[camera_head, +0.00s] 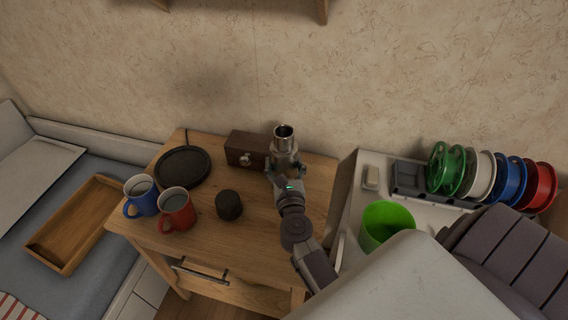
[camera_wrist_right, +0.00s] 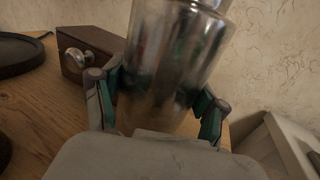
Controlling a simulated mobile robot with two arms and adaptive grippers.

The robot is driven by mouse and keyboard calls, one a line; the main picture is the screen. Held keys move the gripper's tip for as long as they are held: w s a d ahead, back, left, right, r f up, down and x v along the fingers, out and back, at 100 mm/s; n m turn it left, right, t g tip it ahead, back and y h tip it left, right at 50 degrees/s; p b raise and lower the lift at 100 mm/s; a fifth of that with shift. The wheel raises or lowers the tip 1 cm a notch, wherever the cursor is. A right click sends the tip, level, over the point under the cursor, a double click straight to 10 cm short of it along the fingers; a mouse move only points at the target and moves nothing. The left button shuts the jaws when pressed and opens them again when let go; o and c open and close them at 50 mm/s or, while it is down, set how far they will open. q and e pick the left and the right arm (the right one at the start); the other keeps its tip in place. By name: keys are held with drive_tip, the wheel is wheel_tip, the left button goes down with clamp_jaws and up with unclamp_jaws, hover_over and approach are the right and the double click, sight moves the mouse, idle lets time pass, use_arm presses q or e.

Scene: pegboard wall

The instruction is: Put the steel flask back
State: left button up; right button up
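The steel flask (camera_head: 283,135) is upright near the back of the wooden nightstand, its shiny rim and dark round top facing up. My right gripper (camera_head: 286,168) reaches in from the lower right and hides the flask's lower part. In the right wrist view the flask (camera_wrist_right: 176,60) fills the space between the two green-padded fingers (camera_wrist_right: 158,103), which press against its sides. The gripper is shut on the flask. I cannot tell whether the flask's base touches the wood. My left gripper is not in view.
On the nightstand (camera_head: 250,262), a brown wooden box (camera_head: 246,148) stands just left of the flask. Further left are a black round pad (camera_head: 183,167), a dark cylinder (camera_head: 229,205), a blue mug (camera_head: 141,196) and a red mug (camera_head: 177,209). Right are a green bin (camera_head: 384,222) and several spools (camera_head: 447,168).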

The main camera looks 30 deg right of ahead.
sight(286, 173)
drive_tip(key=o, duration=0.4)
drive_tip(key=shift+o, duration=0.2)
drive_tip(key=shift+r, duration=0.1)
drive_tip(key=b+v, duration=0.1)
drive_tip(key=v, duration=0.6)
drive_tip(key=shift+s+a, duration=0.1)
drive_tip(key=shift+s, duration=0.2)
